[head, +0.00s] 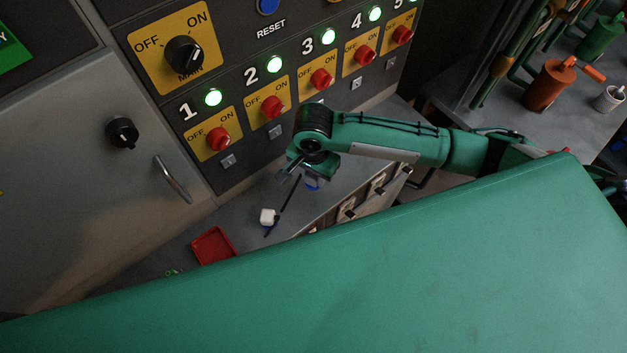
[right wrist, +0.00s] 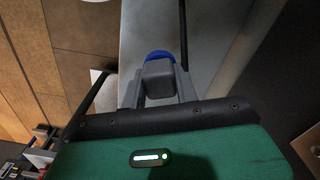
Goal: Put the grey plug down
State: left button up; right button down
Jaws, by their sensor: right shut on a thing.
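My right gripper (head: 310,178) is above the grey bench, in front of the switch panel. In the right wrist view its two fingers (right wrist: 159,82) are shut on a grey block, the grey plug (right wrist: 158,76), with a round blue part (right wrist: 160,55) beyond it. I cannot tell whether the plug touches the bench. My left gripper is not in view.
A red tray (head: 212,246) lies further left. The panel has red switches (head: 271,107) and lit green lamps (head: 274,64). Bare bench shows around the white block.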

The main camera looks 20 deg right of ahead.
aim_at(313, 184)
notch_tip(313, 184, down, 4)
jog(key=shift+f, duration=0.1)
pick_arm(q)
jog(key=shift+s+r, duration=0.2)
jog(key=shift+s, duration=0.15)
pick_arm(e)
jog(key=shift+f, duration=0.35)
jog(key=c, duration=1.1)
grip_release()
jog(key=shift+o, duration=0.2)
notch_tip(313, 184, up, 12)
jog(key=shift+r+b, duration=0.1)
jog(key=shift+b, duration=0.45)
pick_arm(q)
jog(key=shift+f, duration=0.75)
